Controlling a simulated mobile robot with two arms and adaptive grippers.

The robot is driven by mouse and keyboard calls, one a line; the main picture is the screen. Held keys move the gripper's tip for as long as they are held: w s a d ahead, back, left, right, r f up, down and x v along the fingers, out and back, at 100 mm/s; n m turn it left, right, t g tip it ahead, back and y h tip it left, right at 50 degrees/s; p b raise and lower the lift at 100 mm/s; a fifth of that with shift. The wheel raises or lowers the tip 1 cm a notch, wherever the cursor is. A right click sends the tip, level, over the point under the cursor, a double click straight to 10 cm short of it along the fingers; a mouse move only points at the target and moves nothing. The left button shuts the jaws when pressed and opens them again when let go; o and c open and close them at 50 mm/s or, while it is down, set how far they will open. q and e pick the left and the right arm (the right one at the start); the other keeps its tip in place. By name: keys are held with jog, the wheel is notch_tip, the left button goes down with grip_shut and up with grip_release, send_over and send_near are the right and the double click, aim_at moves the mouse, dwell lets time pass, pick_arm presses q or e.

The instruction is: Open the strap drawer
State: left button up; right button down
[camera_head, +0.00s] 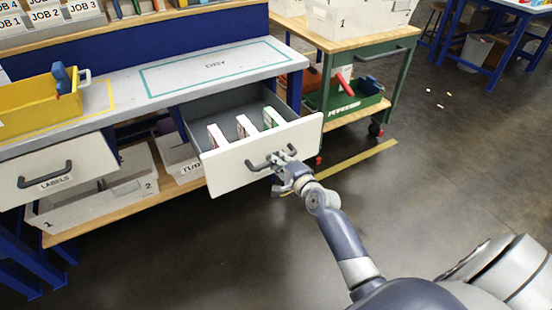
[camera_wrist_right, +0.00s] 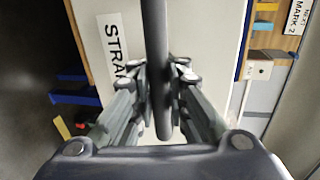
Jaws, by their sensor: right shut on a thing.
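The strap drawer (camera_head: 228,172) stands pulled out from under the grey bench in the head view, with three small boxes (camera_head: 243,126) upright inside. Its white front faces me. My right gripper (camera_head: 284,158) is at the dark handle (camera_head: 258,165) on that front. In the right wrist view the handle (camera_wrist_right: 157,50) runs between the fingers, and my right gripper (camera_wrist_right: 160,92) is shut on it. A label (camera_wrist_right: 117,52) reading "STRA…" shows beside the handle; its end is hidden by the fingers. My left gripper is not in view.
The shut labels drawer (camera_head: 25,190) is at the left. A yellow bin (camera_head: 40,107) stands on the bench (camera_head: 130,85). White bins (camera_head: 100,201) sit on the low shelf. A green cart (camera_head: 392,75) stands behind right.

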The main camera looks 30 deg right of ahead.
jog(key=shift+r, duration=0.1)
jog(key=c, duration=1.6)
grip_release()
jog(key=shift+s, duration=0.1)
jog(key=v, duration=1.1)
jog(key=shift+s, duration=0.4)
